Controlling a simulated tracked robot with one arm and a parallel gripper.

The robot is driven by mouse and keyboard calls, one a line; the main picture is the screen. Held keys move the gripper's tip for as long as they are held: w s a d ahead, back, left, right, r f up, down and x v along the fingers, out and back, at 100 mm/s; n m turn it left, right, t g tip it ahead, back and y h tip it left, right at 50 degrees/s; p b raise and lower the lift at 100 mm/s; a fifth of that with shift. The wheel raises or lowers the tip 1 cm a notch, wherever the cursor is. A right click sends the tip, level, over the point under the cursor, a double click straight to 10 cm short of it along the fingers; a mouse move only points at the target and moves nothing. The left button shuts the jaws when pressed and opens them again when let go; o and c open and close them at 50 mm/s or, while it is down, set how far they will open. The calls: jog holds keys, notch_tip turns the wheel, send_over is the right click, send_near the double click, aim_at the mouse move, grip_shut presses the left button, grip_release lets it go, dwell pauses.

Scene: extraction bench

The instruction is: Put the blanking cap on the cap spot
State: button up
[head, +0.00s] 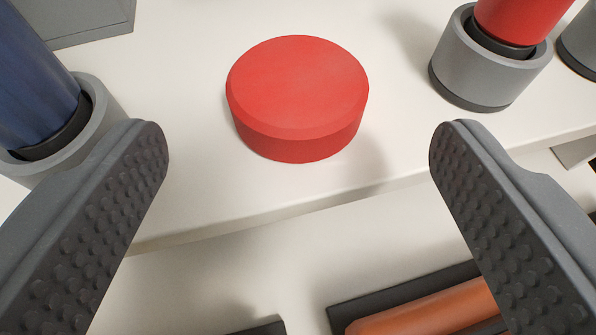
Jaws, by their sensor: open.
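A thick red disc (297,95), which looks like the blanking cap, lies flat on the white bench top near its front edge. My gripper (298,150) is open, with one dark textured finger at the left and one at the right. The disc is ahead of the fingertips, between their lines, and neither finger visibly touches it. Nothing is held. I cannot make out a marked cap spot in this view; the surface under the disc is hidden.
A blue cylinder (35,85) stands in a grey ring holder at the left. A red cylinder (518,18) stands in a grey holder (490,65) at the upper right. An orange rod (425,308) lies in a dark tray below the bench edge. A grey plate (85,18) is at the upper left.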

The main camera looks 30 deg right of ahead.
jog(key=v, duration=0.6)
jog(key=shift+s, duration=0.1)
jog(key=w+a+r+n+t+y, duration=0.1)
jog(key=w+a+r, duration=0.1)
jog(key=a+r, duration=0.5)
jog(key=w+a+r+n+t+y, duration=0.15)
jog(key=a+r, duration=0.25)
jog(key=r, duration=0.6)
jog(key=w+a+r+n+y, duration=0.1)
jog(key=w+a+r, duration=0.1)
jog(key=a+r, duration=0.5)
jog(key=s+a+r+y, duration=0.1)
jog(key=s+a+r, duration=0.2)
jog(key=r, duration=0.3)
jog(key=s+a+r+n+y, duration=0.1)
jog(key=s+a+r, duration=0.2)
jog(key=a+r, duration=0.3)
jog(key=s+a+r+n+t+y, duration=0.1)
jog(key=s+a+r, duration=0.3)
jog(key=r, duration=0.4)
jog(key=shift+a, duration=0.7)
jog(key=shift+c, duration=0.2)
